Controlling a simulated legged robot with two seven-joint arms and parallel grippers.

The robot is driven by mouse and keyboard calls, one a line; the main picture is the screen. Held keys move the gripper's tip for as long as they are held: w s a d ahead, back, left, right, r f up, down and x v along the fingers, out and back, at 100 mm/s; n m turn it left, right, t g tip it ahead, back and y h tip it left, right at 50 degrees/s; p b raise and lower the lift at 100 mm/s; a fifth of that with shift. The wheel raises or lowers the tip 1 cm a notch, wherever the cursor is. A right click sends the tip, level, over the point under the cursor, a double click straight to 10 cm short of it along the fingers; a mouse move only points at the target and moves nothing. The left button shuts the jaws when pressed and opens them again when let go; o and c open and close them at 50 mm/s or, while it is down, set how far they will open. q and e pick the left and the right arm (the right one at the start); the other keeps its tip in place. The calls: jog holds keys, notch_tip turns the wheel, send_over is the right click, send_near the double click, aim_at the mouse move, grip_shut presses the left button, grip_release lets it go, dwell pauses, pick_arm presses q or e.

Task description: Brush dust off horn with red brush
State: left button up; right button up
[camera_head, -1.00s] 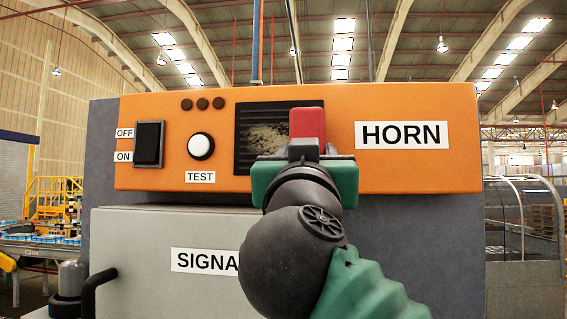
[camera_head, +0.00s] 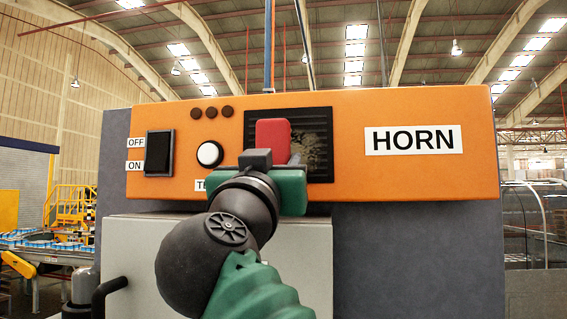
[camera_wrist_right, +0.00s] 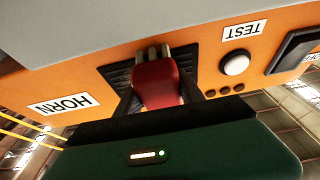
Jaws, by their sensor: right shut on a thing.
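The horn (camera_head: 318,118) is a black slatted grille in an orange panel, with tan dust showing on its right part. The red brush (camera_head: 272,138) is held upright in front of the grille's left part by my right gripper (camera_head: 271,158), which is shut on it. In the right wrist view the red brush (camera_wrist_right: 157,82) sits between the fingers, its pale bristles pointing at the grille (camera_wrist_right: 118,76); whether they touch it is unclear. The gripper and brush hide the grille's lower left. My left gripper is not in view.
Left of the horn are a white TEST button (camera_head: 209,154), a black OFF/ON switch (camera_head: 159,153) and small dark lamps (camera_head: 211,112). A HORN label (camera_head: 413,140) is at right. A grey box (camera_head: 318,260) with a black handle (camera_head: 107,292) juts out below.

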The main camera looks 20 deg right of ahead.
aim_at(321, 150)
jog(key=shift+w, duration=0.15)
jog(key=w+a, duration=0.2)
jog(key=a, duration=0.1)
jog(key=a+p, duration=0.1)
jog(key=shift+w+a, duration=0.2)
jog(key=shift+w, duration=0.2)
jog(key=shift+d+r+p, duration=0.15)
jog(key=shift+r+p, duration=0.35)
jog(key=shift+r, duration=0.1)
jog(key=shift+s+d, duration=0.1)
jog(key=shift+d, duration=0.05)
jog(key=shift+s+d+f+b, duration=0.2)
jog(key=shift+s+d+b, duration=0.6)
jog(key=shift+d, duration=0.2)
jog(key=shift+s+d+b, duration=0.4)
jog(key=shift+d+b, duration=0.1)
jog(key=shift+d, duration=0.2)
jog(key=shift+s+d+b, duration=0.4)
jog(key=shift+d+b, duration=0.05)
jog(key=shift+d, duration=0.2)
jog(key=shift+s+d+r, duration=0.15)
jog(key=shift+s+d, duration=0.45)
jog(key=shift+d, duration=0.3)
jog(key=shift+s+d+b, duration=0.45)
jog(key=shift+d, duration=0.15)
jog(key=shift+s+d+b, duration=0.4)
jog(key=shift+d, duration=0.2)
jog(key=shift+s+d, duration=0.2)
jog(key=shift+d, duration=0.15)
